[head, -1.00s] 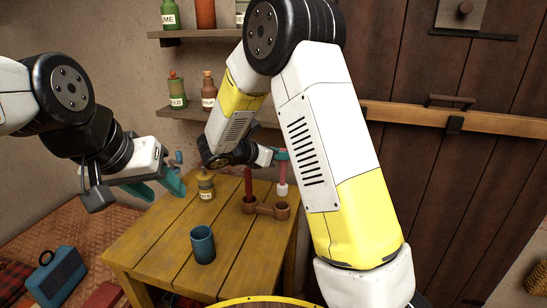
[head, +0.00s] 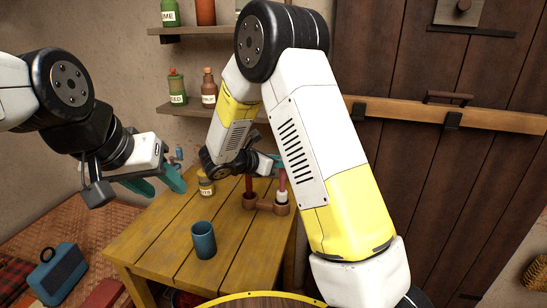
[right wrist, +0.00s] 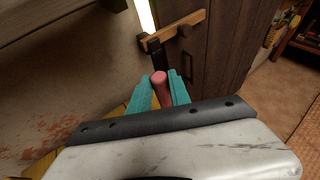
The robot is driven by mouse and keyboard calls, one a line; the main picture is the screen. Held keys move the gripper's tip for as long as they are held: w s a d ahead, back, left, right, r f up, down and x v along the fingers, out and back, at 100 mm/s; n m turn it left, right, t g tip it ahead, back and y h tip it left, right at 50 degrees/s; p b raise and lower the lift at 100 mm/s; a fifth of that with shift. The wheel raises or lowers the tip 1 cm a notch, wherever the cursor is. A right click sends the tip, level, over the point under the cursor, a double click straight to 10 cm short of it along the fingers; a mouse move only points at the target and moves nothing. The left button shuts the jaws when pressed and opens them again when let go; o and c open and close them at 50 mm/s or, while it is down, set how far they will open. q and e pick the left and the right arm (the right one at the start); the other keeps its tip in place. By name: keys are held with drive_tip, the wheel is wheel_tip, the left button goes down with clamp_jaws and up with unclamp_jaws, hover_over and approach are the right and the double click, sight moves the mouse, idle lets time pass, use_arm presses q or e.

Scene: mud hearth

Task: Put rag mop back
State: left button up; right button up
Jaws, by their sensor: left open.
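The rag mop (head: 282,183) has a reddish handle and a white head. It stands upright, its head low at the right cup of the brown two-cup holder (head: 265,208) on the table; whether it touches the bottom is hidden. My right gripper (head: 278,163) is shut on the upper handle, partly hidden by my arm. In the right wrist view its teal fingers (right wrist: 160,95) flank the pink handle end (right wrist: 159,78). A dark red stick (head: 249,183) stands in the holder's left cup. My left gripper (head: 158,184) is open and empty, left of the table.
The yellow wooden table (head: 160,245) also bears a blue cup (head: 204,240) and a labelled yellow jar (head: 206,184). Wall shelves (head: 180,113) with bottles are behind. The table's left part is clear.

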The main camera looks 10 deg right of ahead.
drive_tip(key=o, duration=0.3)
drive_tip(key=shift+r, duration=0.1)
drive_tip(key=d+r+v, duration=0.1)
drive_tip(key=v, duration=1.1)
drive_tip(key=s+d+r+m+g+y, duration=0.3)
drive_tip(key=s+d+m+g+y, duration=0.25)
drive_tip(key=s+d+m, duration=0.6)
drive_tip(key=s+r+m+t+y, duration=0.1)
drive_tip(key=s+r+m+y, duration=0.1)
drive_tip(key=s+m, duration=0.3)
drive_tip(key=s+a+r+m+t+y, duration=0.1)
drive_tip(key=s+r+m+t+y, duration=0.1)
drive_tip(key=s+m+y, duration=0.3)
drive_tip(key=s+r+m, duration=0.1)
drive_tip(key=m, duration=0.2)
drive_tip(key=shift+s+a+r, duration=0.2)
drive_tip(key=shift+s+a, duration=0.05)
